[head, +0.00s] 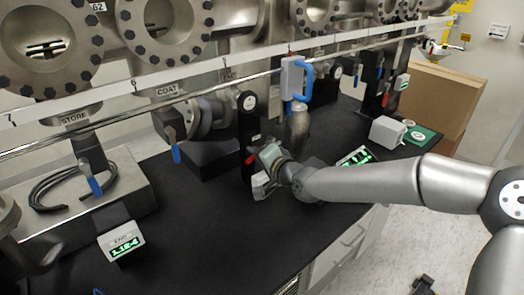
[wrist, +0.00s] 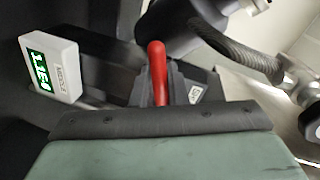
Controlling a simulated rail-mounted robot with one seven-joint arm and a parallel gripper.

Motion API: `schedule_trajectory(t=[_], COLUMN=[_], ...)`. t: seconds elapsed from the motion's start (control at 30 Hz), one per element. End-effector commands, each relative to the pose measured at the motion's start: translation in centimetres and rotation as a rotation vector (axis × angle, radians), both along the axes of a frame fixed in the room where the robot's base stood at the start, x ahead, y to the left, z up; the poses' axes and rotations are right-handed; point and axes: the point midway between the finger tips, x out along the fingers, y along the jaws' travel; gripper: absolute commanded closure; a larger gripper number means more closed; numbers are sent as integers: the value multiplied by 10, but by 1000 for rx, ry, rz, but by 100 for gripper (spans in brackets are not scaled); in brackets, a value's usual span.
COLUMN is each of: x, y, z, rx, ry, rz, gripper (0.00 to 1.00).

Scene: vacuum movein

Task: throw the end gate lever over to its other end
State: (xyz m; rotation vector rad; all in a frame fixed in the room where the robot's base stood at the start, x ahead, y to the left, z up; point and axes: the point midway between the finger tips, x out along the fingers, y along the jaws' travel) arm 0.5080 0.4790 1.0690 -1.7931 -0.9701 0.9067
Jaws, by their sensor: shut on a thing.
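A red lever (wrist: 158,72) stands up from a dark block (wrist: 185,85) in the middle of the wrist view. Its lower end is hidden behind the dark front edge of my gripper (wrist: 160,120). In the head view a little of the red lever (head: 252,158) shows on a black upright post (head: 246,130), right beside my gripper (head: 259,172). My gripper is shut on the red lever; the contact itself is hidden. A small label (wrist: 195,93) on the block is too blurred to read for certain.
A white readout (wrist: 52,68) with green digits stands left of the lever in the wrist view. Blue levers (head: 176,153) and another readout (head: 121,241) are to the left. The black bench front (head: 200,230) is clear.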

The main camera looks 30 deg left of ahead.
Motion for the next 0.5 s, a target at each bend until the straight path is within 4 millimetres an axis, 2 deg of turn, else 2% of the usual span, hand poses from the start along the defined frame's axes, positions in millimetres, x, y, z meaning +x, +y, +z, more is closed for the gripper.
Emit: schedule_trajectory(t=[0.1, 0.5], x=[-1, -3], y=[0, 1], z=[9, 23], rx=[43, 140], ry=[99, 342], rz=[-1, -1], gripper=[100, 100])
